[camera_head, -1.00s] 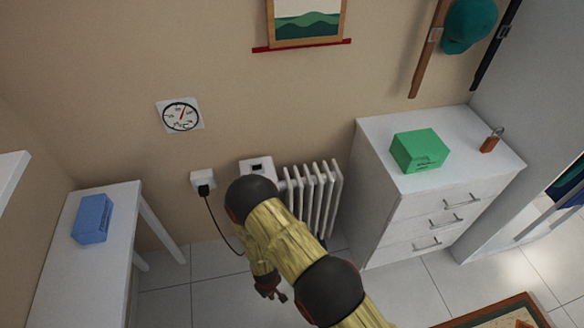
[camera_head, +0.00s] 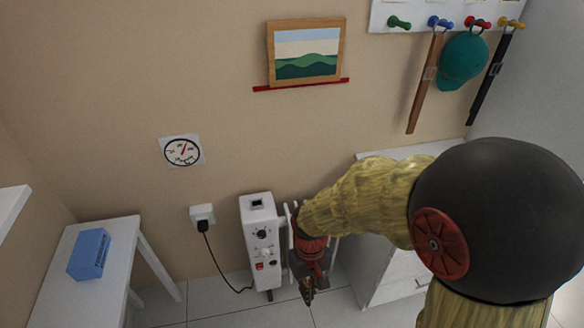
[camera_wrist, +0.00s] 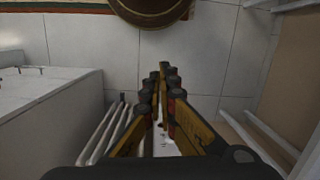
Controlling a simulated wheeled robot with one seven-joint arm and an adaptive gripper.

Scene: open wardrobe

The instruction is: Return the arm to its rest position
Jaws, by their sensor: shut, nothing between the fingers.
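My gripper (camera_head: 308,288) hangs low in front of the white radiator in the head view, pointing down. In the wrist view my gripper (camera_wrist: 163,72) shows its fingers drawn together, with nothing held between them. My arm crosses the right half of the head view, its large black joint close to the camera. It hides most of the white chest of drawers (camera_head: 376,262) and whatever stands on its top.
The radiator (camera_head: 262,240) stands against the wall, with a plugged cable at the socket (camera_head: 202,214). A blue box (camera_head: 89,254) lies on the white table (camera_head: 52,290) at left. A cap (camera_head: 463,60) hangs from the rack at upper right. Tiled floor shows below the radiator.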

